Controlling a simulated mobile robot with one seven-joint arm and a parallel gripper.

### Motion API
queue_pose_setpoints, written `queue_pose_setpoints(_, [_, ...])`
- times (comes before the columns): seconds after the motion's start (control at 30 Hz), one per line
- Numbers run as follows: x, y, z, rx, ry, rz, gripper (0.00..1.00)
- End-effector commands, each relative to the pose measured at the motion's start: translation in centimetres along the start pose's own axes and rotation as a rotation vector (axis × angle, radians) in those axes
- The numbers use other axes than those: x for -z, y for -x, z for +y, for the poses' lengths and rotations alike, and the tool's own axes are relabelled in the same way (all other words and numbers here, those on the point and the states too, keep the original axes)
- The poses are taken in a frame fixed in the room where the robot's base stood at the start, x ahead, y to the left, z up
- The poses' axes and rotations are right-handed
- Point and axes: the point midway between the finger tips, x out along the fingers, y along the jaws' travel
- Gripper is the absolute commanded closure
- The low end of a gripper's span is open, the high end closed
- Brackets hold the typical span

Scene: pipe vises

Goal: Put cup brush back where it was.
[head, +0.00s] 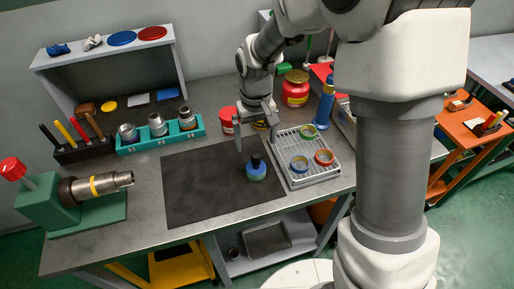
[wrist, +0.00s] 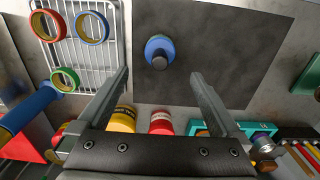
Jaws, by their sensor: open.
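A blue round piece with a dark upper part (head: 256,168), which looks like the cup brush, stands on the dark mat (head: 200,190) near the mat's right side. It also shows in the wrist view (wrist: 158,50), beyond the fingertips and between their lines. My gripper (head: 256,142) is open and empty, above the mat's back right part. Its two fingers show spread in the wrist view (wrist: 160,73), with nothing between them. The fingers appear apart from the blue piece.
A wire tray (head: 290,178) with three coloured rings stands right of the mat. A teal holder (head: 160,140) with metal fittings, a tool block (head: 85,150) and a green vise (head: 50,205) holding a pipe are to the left. Red and yellow cans stand behind the gripper. The mat's left part is clear.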

Motion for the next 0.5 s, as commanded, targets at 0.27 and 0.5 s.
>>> queue_pose_setpoints(0.27, [-0.3, 1.4, 0.3, -0.002, -0.006, 0.011, 0.0])
queue_pose_setpoints(0.5, [-3.4, 7.5, 2.8, -0.018, -0.061, 0.111, 0.0])
